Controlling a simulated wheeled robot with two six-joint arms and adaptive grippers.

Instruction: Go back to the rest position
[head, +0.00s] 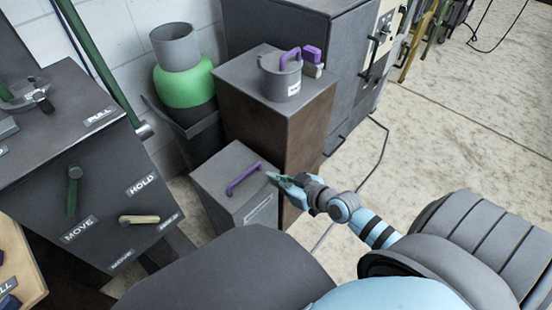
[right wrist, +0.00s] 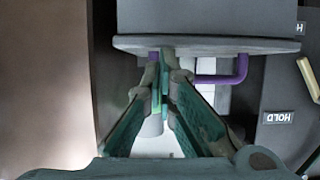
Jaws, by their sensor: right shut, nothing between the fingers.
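My right gripper (head: 273,177) reaches in from the lower right in the head view. Its fingers are shut and empty. The fingertips are close to the right end of the purple handle (head: 243,179) on a low grey box (head: 225,170). In the right wrist view the closed teal fingers (right wrist: 163,60) point toward the box (right wrist: 205,45), and the purple handle (right wrist: 230,76) lies just right of them. I cannot tell whether they touch it. My left gripper is not in view.
A brown cabinet (head: 262,118) with a grey lidded pot (head: 281,76) stands behind the box. A dark panel (head: 100,200) with levers and labels is at left. A green-and-grey container (head: 184,85) stands at the back. Pale floor (head: 460,110) is open at right.

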